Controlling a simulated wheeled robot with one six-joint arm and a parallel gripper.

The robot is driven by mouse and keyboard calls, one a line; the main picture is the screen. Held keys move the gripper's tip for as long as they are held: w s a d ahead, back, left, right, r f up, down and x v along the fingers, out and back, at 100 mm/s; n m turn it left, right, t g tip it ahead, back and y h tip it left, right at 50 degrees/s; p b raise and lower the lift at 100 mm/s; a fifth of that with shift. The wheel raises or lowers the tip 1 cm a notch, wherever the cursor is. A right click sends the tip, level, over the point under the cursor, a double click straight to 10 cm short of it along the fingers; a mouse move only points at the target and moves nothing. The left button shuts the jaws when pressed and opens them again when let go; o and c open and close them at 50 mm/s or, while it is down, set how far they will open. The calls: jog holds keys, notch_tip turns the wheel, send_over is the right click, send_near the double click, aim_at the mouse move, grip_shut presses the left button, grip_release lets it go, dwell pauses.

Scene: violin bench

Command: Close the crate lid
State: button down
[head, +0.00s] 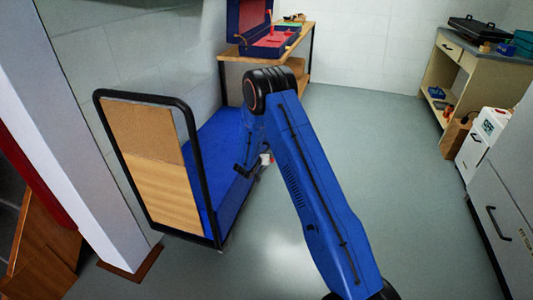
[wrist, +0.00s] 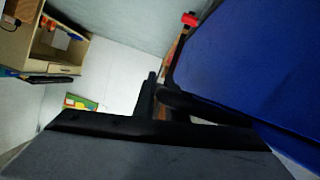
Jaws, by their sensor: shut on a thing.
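An open blue case (head: 283,44) with red lining stands on the wooden bench at the back. Its lid (head: 247,16) is raised, and its top is cut off by the picture. I make out no other crate with a lid. My gripper (head: 243,170) is low in front of my arm's bend, over or beside the trolley's blue deck and well short of the case. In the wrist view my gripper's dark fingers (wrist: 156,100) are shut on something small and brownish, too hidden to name.
A trolley with a black frame (head: 183,104) and wooden end panel (head: 155,180) stands left. A bench (head: 311,50) is behind it. A desk (head: 445,70) with a black case (head: 483,29) and grey cabinets (head: 505,205) line the right. The middle floor is clear.

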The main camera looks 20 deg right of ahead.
jog(key=shift+f, duration=0.2)
jog(key=c, duration=1.8)
grip_release()
jog(key=shift+f, duration=0.1)
jog(key=v, duration=1.7)
jog(key=shift+s+a, duration=0.1)
jog(key=shift+r, duration=0.25)
